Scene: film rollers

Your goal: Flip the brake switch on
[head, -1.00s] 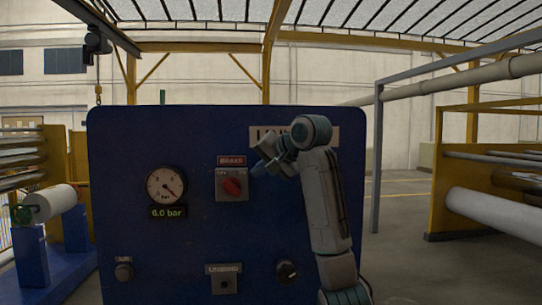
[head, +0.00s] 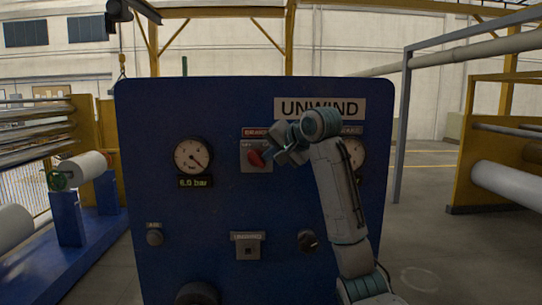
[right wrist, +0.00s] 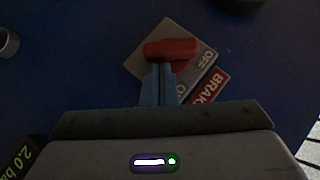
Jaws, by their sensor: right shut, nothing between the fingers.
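The brake switch is a red rotary handle (head: 256,157) on a grey plate (head: 247,166) of the blue panel, under a red label. The right wrist view shows the red handle (right wrist: 172,48) close up, its right end near the word OFF. The ON mark is partly covered by my gripper. My right gripper (head: 283,156) is shut and empty, just right of the handle in the head view. In the right wrist view its fingertips (right wrist: 158,68) are at the handle's lower edge; I cannot tell whether they touch. My left gripper is not in view.
The blue panel (head: 210,235) also carries a pressure gauge (head: 193,156), a second gauge (head: 354,153) partly behind my arm, a key switch (head: 247,249), a black knob (head: 308,240) and a button (head: 154,237). Rollers stand on both sides. Open floor lies to the right.

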